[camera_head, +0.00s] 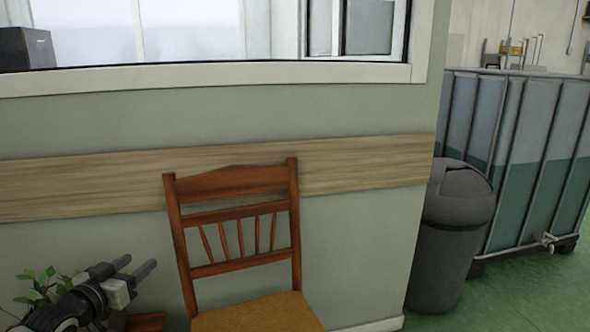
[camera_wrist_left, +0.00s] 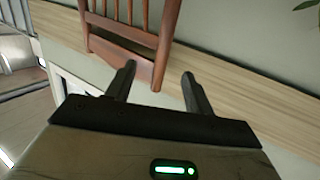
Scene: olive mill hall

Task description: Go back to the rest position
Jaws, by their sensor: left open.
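My left gripper (camera_head: 134,268) is at the lower left of the head view, in front of a leafy plant. Its two fingers are apart, with nothing between them. In the left wrist view the gripper (camera_wrist_left: 157,82) also shows open and empty, its fingertips seen against the wooden chair and the wall board. My right gripper is in neither view.
A wooden chair (camera_head: 232,213) with a tan seat stands against the wall, right of my left gripper. A plant (camera_head: 40,287) is behind the arm. A grey bin (camera_head: 448,235) and a large caged tank (camera_head: 535,150) stand right. Green floor (camera_head: 500,300) is clear there.

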